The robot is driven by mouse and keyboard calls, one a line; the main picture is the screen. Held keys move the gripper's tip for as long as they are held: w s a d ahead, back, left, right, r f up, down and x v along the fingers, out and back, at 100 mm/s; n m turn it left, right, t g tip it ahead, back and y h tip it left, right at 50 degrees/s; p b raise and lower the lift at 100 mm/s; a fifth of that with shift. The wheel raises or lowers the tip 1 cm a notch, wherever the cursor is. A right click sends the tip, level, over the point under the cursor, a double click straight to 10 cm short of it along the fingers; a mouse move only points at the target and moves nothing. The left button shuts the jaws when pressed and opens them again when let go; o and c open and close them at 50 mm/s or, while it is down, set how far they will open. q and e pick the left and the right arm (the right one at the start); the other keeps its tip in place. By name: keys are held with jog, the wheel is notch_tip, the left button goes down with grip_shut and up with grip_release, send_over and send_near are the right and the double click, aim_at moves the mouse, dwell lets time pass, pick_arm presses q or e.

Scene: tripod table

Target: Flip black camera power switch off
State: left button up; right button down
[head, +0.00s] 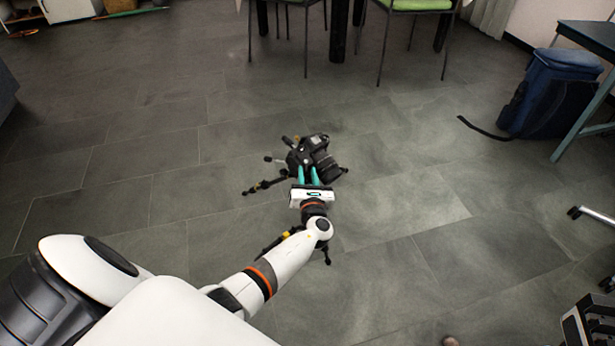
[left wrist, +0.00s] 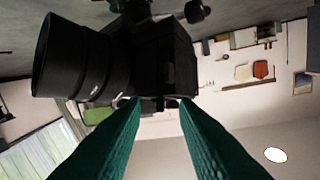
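The black camera (head: 322,160) sits on a black tripod (head: 262,186), whose legs spread around it on the floor. My left gripper (head: 308,174), with green fingers, is right at the camera's near side. In the left wrist view the black camera (left wrist: 172,62) appears upside down, its lens (left wrist: 72,62) pointing left. The left gripper's fingertips (left wrist: 160,101) are apart with nothing held between them. They overlap the camera body's edge in the picture; I cannot tell whether they touch it. The power switch is too small to make out. My right gripper is not in view.
The grey tiled floor (head: 420,240) is clear around the tripod. Chairs with green seats (head: 415,5) stand at the back.

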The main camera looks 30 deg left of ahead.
pick_arm(q)
grip_shut()
